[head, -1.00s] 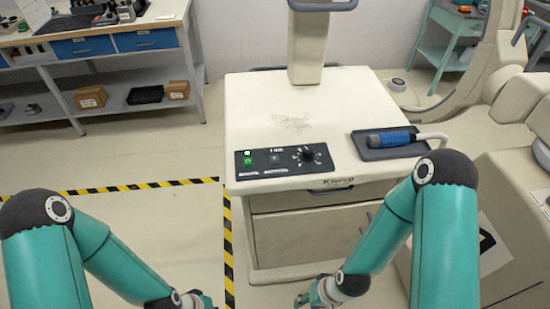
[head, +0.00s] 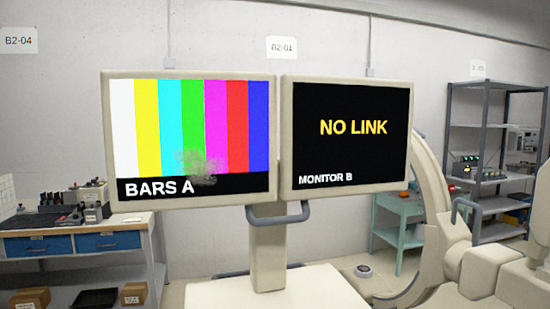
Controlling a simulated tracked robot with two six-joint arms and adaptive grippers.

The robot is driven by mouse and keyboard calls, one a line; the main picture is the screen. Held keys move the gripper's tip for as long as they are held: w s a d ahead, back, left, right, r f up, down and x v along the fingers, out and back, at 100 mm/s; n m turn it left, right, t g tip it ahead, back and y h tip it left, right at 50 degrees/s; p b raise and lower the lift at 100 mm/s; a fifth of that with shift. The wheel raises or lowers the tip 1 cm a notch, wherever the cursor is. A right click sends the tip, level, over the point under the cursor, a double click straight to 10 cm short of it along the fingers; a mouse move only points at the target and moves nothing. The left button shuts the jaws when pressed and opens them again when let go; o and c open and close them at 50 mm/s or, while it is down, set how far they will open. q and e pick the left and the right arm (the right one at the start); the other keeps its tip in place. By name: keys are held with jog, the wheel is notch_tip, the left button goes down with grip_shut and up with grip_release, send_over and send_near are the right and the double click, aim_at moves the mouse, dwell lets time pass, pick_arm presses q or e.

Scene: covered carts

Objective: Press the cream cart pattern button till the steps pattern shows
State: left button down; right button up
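The cream cart (head: 318,290) shows only its top edge and its column (head: 267,250) at the bottom of the head view. It carries two screens. The left screen (head: 190,130) shows vertical colour bars and the words "BARS A", with a greyish smudge low on the picture. The right screen (head: 350,135) is black and reads "NO LINK" in yellow and "MONITOR B" in white. The cart's control panel and its pattern button are below the view. Neither of my grippers is in view.
A workbench (head: 80,225) with blue drawers and boxes stands at the left. A cream C-shaped arm (head: 430,210) curves at the right. Behind it are a teal table (head: 400,207) and a dark metal shelf (head: 482,140). A grey handle (head: 281,214) sits under the screens.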

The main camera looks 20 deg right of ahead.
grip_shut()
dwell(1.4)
